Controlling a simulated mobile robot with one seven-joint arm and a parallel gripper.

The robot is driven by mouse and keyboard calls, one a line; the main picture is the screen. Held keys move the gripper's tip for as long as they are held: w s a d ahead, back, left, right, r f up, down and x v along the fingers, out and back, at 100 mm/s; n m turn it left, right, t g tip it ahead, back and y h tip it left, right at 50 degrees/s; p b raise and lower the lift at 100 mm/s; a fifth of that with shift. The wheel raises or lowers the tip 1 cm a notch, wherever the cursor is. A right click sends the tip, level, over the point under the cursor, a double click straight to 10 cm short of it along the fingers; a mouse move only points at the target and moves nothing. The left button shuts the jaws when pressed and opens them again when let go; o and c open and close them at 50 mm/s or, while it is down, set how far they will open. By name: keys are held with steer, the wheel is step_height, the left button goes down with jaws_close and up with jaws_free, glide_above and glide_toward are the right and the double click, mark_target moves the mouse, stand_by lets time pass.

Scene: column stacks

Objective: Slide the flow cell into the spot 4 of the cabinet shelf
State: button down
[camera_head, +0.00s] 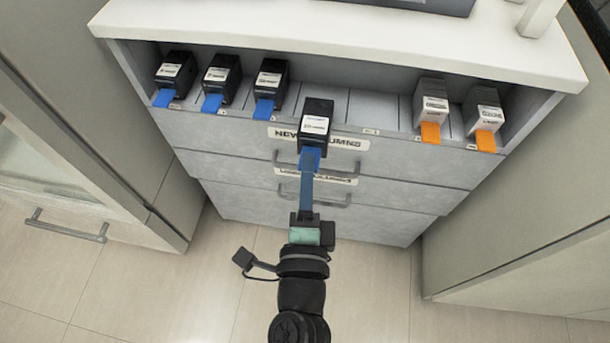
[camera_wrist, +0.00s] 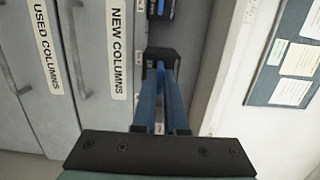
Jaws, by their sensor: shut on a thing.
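The flow cell is a black block with a white label and a blue tab (camera_head: 317,112). My gripper (camera_head: 311,158) is shut on its blue tab, with the arm reaching up from below. The block is held at the front opening of the cabinet shelf (camera_head: 388,113), right of three seated black blocks, roughly in line with the spot beside them. Its front sticks out over the top drawer front; whether it rests on the shelf I cannot tell.
Three black blocks with blue tabs (camera_head: 270,83) stand at the shelf's left. Two grey blocks with orange tabs (camera_head: 432,105) stand at the right. Spots between are empty. The white cabinet top (camera_head: 350,42) overhangs the shelf. Drawer handles (camera_head: 325,176) lie below my gripper.

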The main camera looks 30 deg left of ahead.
mark_target(316, 134)
steer(key=shift+w+d+p+x, duration=0.15)
steer(key=shift+p+x, duration=0.2)
steer(key=shift+x, duration=1.05)
steer(key=shift+d+p+x, duration=0.2)
steer(key=shift+p+x, duration=0.15)
steer(key=shift+x, duration=1.1)
steer(key=shift+w+d+p+x, duration=0.15)
steer(key=shift+p+x, duration=0.2)
steer(key=shift+x, duration=1.05)
steer(key=shift+f, duration=0.15)
steer(key=c, duration=0.9)
jaws_free()
steer(key=shift+s+f, duration=0.1)
steer(key=shift+s+b, duration=0.15)
steer(key=shift+b, duration=0.15)
steer(key=b+v, duration=0.3)
steer(key=v, duration=0.9)
steer(key=shift+s+d+b, duration=0.2)
steer(key=shift+s+b, duration=0.05)
steer(key=shift+b, duration=0.15)
